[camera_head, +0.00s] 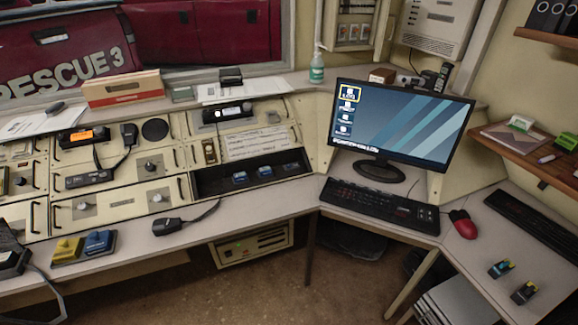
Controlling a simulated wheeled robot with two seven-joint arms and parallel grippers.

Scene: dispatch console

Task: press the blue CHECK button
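A blue push-button block (100,242) sits on the front left of the desk, right beside a similar yellow block (67,250). Several smaller blue pieces lie in a row in the dark recessed panel (215,184) at the middle of the console; one is at its left part (240,177). No lettering on any of the blue pieces is readable at this size, so I cannot tell from a label which is CHECK. Neither of my grippers shows in the head view.
A black handset (168,227) with a cord lies right of the blue block. A dark corded object (14,262) is at the lower left edge. A monitor (398,125), keyboard (380,205) and red mouse (463,224) stand to the right.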

